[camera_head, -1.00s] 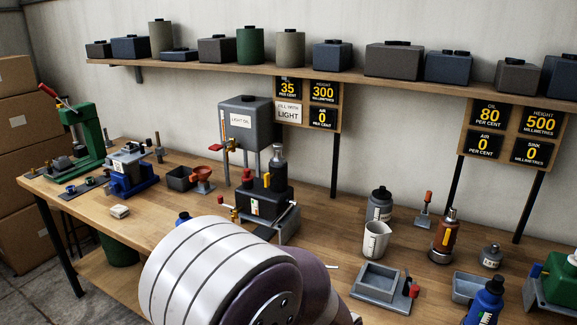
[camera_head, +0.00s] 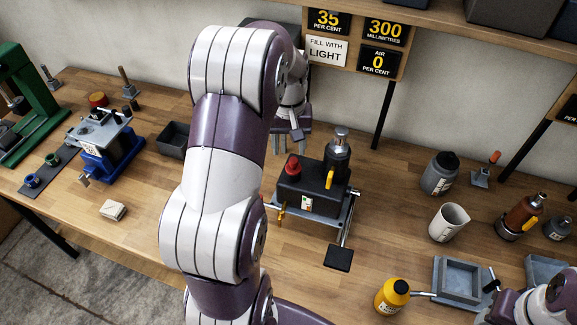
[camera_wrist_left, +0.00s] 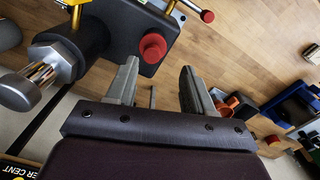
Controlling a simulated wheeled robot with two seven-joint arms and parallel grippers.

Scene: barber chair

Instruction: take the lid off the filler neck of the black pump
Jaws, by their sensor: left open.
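The black pump (camera_head: 318,198) stands on a grey base on the bench. A red cap (camera_head: 292,166), which looks like the lid of the filler neck, sits on its top left; the neck below it is hard to make out. In the left wrist view the red lid (camera_wrist_left: 152,47) is just beyond the fingertips, nearer the left finger, not between them. My left gripper (camera_head: 288,143) is open and empty behind and above the lid; its two fingers (camera_wrist_left: 158,82) show apart in the wrist view. My right gripper is out of view.
A dark cylinder with a metal top (camera_head: 337,155) and a yellow lever (camera_head: 329,178) rise beside the lid. A sign board (camera_head: 356,48) hangs behind. A grey jug (camera_head: 440,175), white cup (camera_head: 448,222) and yellow bottle (camera_head: 392,297) stand to the right.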

